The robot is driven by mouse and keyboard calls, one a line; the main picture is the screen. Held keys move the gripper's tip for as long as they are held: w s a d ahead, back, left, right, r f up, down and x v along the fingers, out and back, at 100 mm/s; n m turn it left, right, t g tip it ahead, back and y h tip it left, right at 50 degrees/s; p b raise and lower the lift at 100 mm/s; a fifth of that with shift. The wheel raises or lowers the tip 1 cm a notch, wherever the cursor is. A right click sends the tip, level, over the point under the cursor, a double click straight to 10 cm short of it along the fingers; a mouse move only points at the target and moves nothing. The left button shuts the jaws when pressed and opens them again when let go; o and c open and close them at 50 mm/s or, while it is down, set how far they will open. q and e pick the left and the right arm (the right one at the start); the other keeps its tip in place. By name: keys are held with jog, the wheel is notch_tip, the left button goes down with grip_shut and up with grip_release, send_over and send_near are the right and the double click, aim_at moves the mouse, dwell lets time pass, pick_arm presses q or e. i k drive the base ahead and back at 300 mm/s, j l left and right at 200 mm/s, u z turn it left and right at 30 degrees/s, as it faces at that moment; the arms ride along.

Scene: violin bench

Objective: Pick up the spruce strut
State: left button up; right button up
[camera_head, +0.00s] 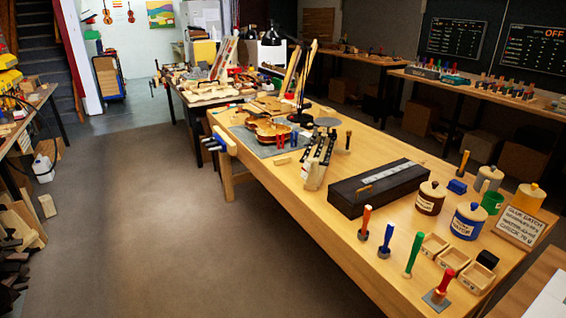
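Neither of my grippers is in view. A small pale wooden strip (283,161) lies flat on the workbench (300,198), just in front of the grey mat under the violin body. Another small wooden piece (364,188) lies on top of the long black box (380,190). Either could be the spruce strut; at this size I cannot tell which. Nothing is seen touching the pale strip.
The violin body (267,129) lies on the grey mat left of a rack of black-handled tools (318,160). Jars, including a blue one (468,224), small trays and upright coloured-handled tools crowd the bench's right end. Open floor (150,220) lies left of the bench.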

aim_at(287, 159)
jog(key=i+j, duration=0.15)
jog(key=i, duration=0.25)
jog(key=i+j, duration=0.15)
jog(key=i, duration=0.2)
jog(key=i+j, duration=0.15)
jog(key=i, duration=0.25)
